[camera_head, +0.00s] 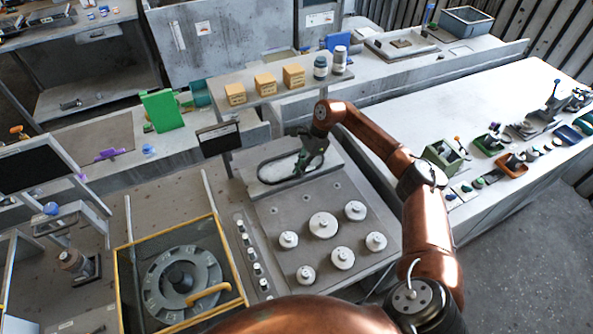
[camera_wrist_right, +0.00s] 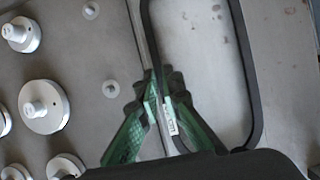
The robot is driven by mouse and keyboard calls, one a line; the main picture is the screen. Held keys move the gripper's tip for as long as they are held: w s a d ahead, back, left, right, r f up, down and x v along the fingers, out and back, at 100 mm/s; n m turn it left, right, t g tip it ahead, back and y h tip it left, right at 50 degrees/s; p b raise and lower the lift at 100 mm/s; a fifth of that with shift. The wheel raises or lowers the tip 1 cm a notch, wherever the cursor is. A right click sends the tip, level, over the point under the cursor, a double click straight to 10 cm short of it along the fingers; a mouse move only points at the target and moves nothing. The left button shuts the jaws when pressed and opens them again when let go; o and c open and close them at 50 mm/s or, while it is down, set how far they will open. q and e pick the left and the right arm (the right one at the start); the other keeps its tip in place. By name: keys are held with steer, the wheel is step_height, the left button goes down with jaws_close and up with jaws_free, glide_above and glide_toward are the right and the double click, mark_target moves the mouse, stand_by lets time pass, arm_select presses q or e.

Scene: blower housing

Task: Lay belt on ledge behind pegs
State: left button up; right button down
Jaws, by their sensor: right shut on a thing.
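The belt (camera_head: 262,168) is a dark rounded loop at the back of the grey panel. Inside and under it shows the pale ledge (camera_head: 279,171). My right gripper (camera_head: 302,167) is shut on the belt's near side. The right wrist view shows the green fingers (camera_wrist_right: 164,92) pinching one strand, while the belt's other side (camera_wrist_right: 253,75) curves round over the ledge. I cannot tell whether the whole loop touches the ledge. Small pegs (camera_head: 278,210) stand on the panel in front of the ledge. My left gripper is not in view.
Several white round pulleys (camera_head: 322,224) stand on the panel in front. A row of small knobs (camera_head: 250,254) runs along its left. A dark sign (camera_head: 218,138) stands behind left. A shelf with yellow boxes (camera_head: 265,84) and bottles (camera_head: 320,68) lies behind.

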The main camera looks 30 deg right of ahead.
stand_by(0.3)
steer(key=c, duration=2)
jaws_free()
steer(key=shift+r+p, duration=1.3)
steer(key=shift+r, duration=2.45)
